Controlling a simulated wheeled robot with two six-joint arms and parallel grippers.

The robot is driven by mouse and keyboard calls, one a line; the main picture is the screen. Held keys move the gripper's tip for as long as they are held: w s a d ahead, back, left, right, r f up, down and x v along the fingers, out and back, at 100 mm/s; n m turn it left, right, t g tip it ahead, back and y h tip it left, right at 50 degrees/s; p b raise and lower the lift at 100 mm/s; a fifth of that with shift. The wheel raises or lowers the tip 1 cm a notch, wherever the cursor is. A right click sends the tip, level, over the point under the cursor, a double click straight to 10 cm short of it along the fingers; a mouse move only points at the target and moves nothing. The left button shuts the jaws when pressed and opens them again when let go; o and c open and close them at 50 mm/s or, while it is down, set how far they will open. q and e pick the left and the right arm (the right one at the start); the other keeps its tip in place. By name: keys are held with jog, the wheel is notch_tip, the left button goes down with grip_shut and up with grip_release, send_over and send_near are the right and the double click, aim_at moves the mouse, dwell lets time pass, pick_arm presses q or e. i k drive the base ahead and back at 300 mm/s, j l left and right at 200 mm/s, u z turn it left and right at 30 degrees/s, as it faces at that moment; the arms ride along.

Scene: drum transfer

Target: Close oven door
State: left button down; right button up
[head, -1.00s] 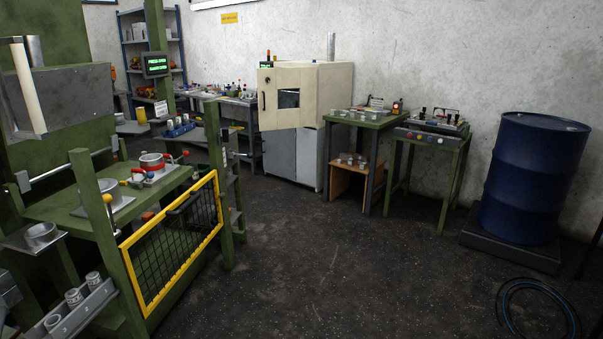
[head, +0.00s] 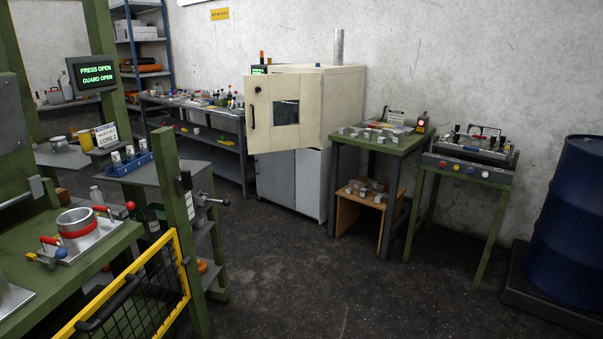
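The cream oven (head: 345,110) stands on a grey cabinet against the back wall, left of the green tables. Its door (head: 274,136) is swung open towards me, with a small dark window and a dark handle (head: 250,117) near its left edge. The door hides most of the oven's front and its inside. Neither of my grippers shows in the head view.
A green press frame with a yellow mesh guard (head: 135,300) stands at the near left. Green tables (head: 380,138) with small metal parts stand right of the oven. A blue drum (head: 570,220) is at the far right. The dark floor (head: 350,295) between is clear.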

aim_at(262, 138)
jog(key=i, duration=4.05)
